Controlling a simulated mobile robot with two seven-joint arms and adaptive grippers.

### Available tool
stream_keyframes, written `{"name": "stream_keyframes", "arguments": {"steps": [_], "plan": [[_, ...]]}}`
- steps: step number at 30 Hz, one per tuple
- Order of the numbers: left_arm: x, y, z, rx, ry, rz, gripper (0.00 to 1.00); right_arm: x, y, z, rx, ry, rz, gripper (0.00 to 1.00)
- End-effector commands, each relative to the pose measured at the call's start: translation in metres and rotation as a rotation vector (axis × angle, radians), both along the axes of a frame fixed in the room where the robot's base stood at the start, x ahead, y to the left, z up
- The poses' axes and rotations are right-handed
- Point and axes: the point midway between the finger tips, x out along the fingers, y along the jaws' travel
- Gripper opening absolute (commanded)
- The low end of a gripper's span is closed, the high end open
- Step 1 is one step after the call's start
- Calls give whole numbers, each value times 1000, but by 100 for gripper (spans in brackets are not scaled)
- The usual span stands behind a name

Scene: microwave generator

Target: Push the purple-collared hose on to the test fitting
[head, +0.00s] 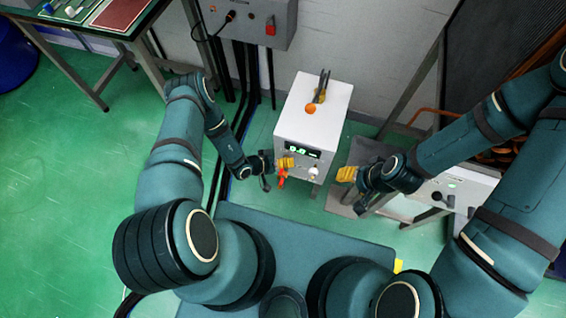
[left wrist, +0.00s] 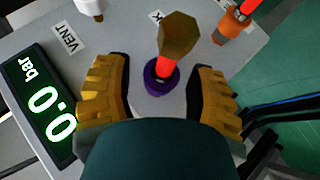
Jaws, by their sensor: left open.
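The white unit (head: 312,115) stands on the floor in front of me. Its panel (left wrist: 140,35) fills much of the left wrist view. There a purple collar (left wrist: 162,80) sits around the base of a short red hose piece (left wrist: 166,65), topped by a brass-coloured hexagonal end (left wrist: 179,34). My left gripper (left wrist: 158,95) is open, one yellow finger on each side of the purple collar, with gaps to both. In the head view the left gripper (head: 287,162) is at the panel's front. My right gripper (head: 347,174) is apart from the unit, right of it; its opening is unclear.
An orange fitting with a red hose (left wrist: 232,24) is close to the right finger. A green 0.0 bar display (left wrist: 42,110), a VENT label (left wrist: 66,39) and a white knob (left wrist: 90,8) lie to the left. A grey bench (head: 440,190) stands at the right.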

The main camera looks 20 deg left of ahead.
Motion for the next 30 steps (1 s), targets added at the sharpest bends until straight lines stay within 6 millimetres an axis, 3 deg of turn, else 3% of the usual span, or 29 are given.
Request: {"name": "stream_keyframes", "arguments": {"steps": [5, 19, 30], "plan": [[-8, 10, 9, 1, 0, 0, 55, 0, 0, 0, 0, 0, 0, 55], [-53, 64, 61, 2, 0, 1, 55, 0, 0, 0, 0, 0, 0, 55], [-62, 74, 72, -1, -1, 0, 55, 0, 0, 0, 0, 0, 0, 55]]}}
